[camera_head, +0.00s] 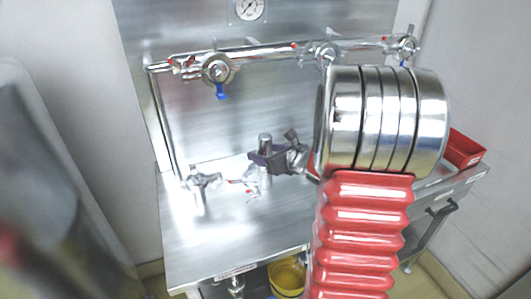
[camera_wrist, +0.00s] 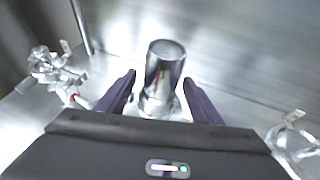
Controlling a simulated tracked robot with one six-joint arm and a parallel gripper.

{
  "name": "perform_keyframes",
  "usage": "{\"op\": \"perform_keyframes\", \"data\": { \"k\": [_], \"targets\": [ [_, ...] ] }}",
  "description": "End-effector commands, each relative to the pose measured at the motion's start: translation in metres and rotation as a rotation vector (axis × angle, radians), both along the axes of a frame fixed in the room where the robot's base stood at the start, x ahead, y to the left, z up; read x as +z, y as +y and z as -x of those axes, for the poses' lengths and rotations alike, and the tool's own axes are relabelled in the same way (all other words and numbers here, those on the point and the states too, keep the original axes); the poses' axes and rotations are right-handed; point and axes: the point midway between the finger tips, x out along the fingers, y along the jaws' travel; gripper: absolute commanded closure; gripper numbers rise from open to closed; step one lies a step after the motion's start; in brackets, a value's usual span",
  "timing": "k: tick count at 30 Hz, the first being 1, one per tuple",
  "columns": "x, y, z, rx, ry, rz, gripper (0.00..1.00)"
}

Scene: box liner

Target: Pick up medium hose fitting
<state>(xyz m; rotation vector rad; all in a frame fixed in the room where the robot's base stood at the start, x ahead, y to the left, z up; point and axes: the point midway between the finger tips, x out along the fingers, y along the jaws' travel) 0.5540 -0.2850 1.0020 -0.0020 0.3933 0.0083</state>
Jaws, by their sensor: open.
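A shiny metal hose fitting (camera_wrist: 163,72) with an upright cylindrical body stands on the steel bench, at the middle of the wrist view. Its top also shows in the head view (camera_head: 265,139), above a dark purple finger. My gripper (camera_wrist: 160,88) is open, with one finger to the left of the fitting and one to the right. Gaps show between the fitting and both fingers in the wrist view. The fitting's lowest part is partly hidden by my gripper body. How deep it sits between the fingers is hard to tell.
A second metal fitting with taps (camera_head: 199,187) stands to the left on the steel bench (camera_head: 205,245). Another metal fitting (camera_wrist: 297,150) is at the wrist view's right edge. A pipe with valves (camera_head: 217,69) crosses the back panel. A red bin (camera_head: 466,149) lies right, partly behind my arm.

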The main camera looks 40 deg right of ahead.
Motion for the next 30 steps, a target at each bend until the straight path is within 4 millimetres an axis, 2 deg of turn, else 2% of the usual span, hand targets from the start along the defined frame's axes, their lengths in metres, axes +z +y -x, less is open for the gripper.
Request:
{"op": "perform_keyframes", "data": {
  "k": [15,30],
  "targets": [
    [0.0000,0.0005,-0.0004,0.001,0.000,0.001,0.40],
    [0.0002,0.0005,-0.0004,0.001,0.000,0.001,0.74]
  ]
}}
